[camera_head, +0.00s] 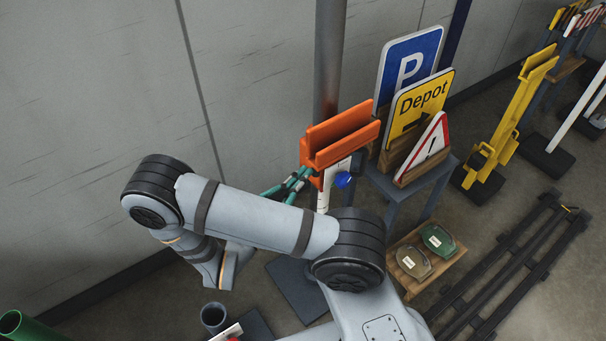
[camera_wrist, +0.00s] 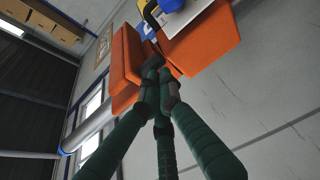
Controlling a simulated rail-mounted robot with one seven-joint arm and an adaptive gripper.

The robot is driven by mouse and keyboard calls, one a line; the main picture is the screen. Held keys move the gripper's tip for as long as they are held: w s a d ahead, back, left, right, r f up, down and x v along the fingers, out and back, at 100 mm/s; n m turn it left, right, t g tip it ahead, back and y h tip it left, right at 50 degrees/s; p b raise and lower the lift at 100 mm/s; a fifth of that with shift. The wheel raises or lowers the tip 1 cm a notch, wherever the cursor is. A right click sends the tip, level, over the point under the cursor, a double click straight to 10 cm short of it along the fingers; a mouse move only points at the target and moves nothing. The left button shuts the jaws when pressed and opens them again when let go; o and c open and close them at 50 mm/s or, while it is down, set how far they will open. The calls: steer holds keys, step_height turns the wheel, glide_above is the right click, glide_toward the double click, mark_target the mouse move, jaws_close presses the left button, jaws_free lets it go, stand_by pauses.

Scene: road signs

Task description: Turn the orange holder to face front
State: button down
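My gripper (camera_head: 303,173) has green fingers and reaches the lower left end of the holder. In the wrist view the fingertips of my gripper (camera_wrist: 160,78) come close together against the holder and look shut on its edge. The exact contact is partly hidden.
A blue parking sign (camera_head: 408,65), a yellow Depot sign (camera_head: 420,103) and a red-edged triangle sign (camera_head: 425,150) stand on a grey stand right of the holder. A blue knob (camera_head: 343,180) sits below the holder. A wooden tray (camera_head: 440,268) and dark rails (camera_head: 515,270) lie lower right.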

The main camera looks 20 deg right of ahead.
stand_by(0.3)
steer(key=w+a, duration=0.2)
steer(key=a, duration=0.2)
steer(key=s+b, duration=0.1)
steer(key=s, duration=0.9)
steer(key=shift+a+b, duration=0.35)
steer(key=shift+a, duration=0.1)
steer(key=w+d+p, duration=0.1)
steer(key=w+d, duration=0.4)
steer(key=w, duration=0.3)
steer(key=shift+p, duration=0.35)
steer(key=shift+w+a, duration=0.1)
